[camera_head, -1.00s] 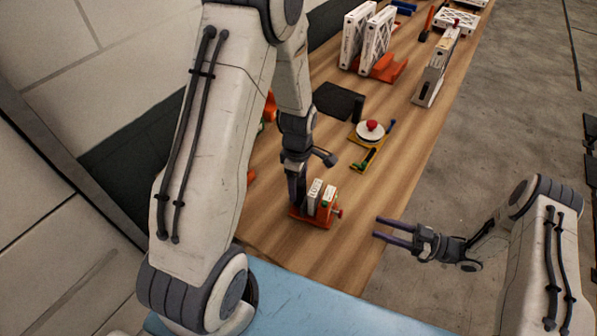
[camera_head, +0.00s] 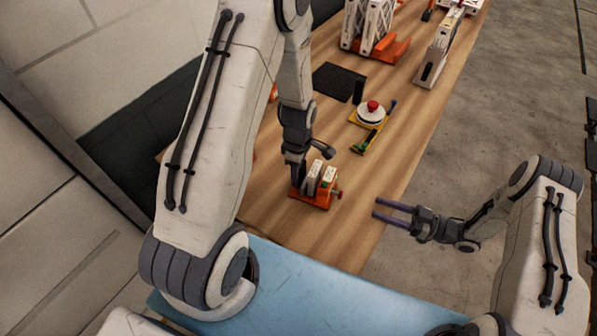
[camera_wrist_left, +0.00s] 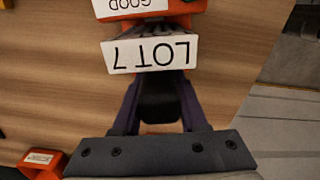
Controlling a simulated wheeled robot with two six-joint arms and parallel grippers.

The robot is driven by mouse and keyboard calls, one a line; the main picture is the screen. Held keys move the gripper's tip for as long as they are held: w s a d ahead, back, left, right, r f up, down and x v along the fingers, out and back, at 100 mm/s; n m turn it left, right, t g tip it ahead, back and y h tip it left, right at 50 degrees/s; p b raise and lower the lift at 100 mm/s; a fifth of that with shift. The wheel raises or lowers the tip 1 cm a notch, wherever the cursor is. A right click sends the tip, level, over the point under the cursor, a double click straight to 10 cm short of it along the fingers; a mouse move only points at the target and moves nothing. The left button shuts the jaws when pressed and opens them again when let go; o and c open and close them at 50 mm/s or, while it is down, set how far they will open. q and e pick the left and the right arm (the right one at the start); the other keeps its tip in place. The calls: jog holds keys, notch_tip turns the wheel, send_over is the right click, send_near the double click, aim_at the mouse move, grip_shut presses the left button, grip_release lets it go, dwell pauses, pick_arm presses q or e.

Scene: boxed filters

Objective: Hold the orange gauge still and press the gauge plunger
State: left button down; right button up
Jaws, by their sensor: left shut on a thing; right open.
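The orange gauge (camera_head: 318,203) stands on the wooden table near its front end, with two white blocks on top. Its red plunger knob (camera_head: 339,194) sticks out on the right side. My left gripper (camera_head: 298,180) is shut at the gauge's left end.
A yellow fixture (camera_head: 367,138) with a red-topped white disc stands behind the gauge. A black mat (camera_head: 338,82), white filters in an orange stand (camera_head: 395,50) and a grey-white device (camera_head: 437,55) are farther back. The table between gauge and right edge is clear.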

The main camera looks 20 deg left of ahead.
grip_shut()
dwell(1.9)
